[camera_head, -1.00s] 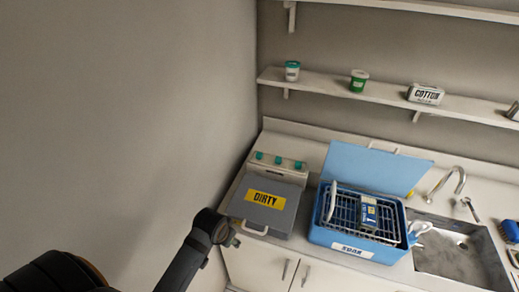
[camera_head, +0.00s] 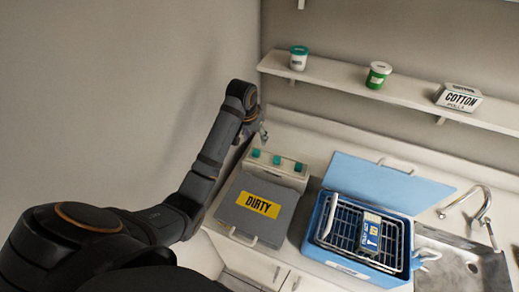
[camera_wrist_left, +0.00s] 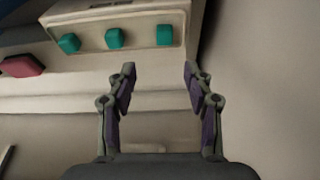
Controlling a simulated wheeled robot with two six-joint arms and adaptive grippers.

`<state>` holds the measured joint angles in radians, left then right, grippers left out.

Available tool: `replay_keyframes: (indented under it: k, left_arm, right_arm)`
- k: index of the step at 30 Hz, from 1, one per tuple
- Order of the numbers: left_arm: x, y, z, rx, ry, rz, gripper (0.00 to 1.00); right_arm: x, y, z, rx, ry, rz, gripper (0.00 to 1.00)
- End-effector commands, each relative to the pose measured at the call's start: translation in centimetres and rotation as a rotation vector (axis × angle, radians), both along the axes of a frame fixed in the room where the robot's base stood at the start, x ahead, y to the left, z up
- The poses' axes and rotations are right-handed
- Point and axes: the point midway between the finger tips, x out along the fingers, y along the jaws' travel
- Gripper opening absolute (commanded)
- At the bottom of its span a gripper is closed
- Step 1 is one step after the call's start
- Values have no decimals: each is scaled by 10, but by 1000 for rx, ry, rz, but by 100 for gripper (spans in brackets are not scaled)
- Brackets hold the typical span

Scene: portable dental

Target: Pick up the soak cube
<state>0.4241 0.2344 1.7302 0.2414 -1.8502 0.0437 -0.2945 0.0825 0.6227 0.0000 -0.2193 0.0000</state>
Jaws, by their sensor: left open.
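A small box with a blue and white label (camera_head: 371,232), the only cube-like thing I see in the soak tub, sits in a wire basket (camera_head: 345,218) inside the blue tub (camera_head: 309,238). The tub's blue lid (camera_head: 385,184) stands open behind it. My right gripper does not show.
A grey case marked DIRTY (camera_head: 245,215) stands left of the tub, before the teal-knobbed unit (camera_head: 290,173). A sink with a tap (camera_head: 484,205) is on the right. A shelf (camera_head: 340,84) with jars and a cotton box runs above. The left wall is close to my arm.

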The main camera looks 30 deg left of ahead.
Motion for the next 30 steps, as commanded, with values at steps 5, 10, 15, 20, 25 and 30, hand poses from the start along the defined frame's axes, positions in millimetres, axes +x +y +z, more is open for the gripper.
replay_keyframes:
  k: [5, 10, 15, 20, 25, 30]
  left_arm:
    - [7, 0, -27, 0, 5, 0, 52]
    - [13, 0, -45, 0, 0, 0, 52]
    - [14, 2, -51, 1, 2, 0, 52]
    - [18, 8, -76, 1, 5, 0, 52]
    - [24, 8, -96, 0, 1, -1, 52]
    - [25, 8, -98, 1, -1, -1, 52]
  right_arm:
    - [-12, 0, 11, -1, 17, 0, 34]
    - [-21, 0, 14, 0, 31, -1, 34]
    - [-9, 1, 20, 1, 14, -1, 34]
    - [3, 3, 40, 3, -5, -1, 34]
    - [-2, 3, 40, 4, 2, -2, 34]
    - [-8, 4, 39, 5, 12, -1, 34]
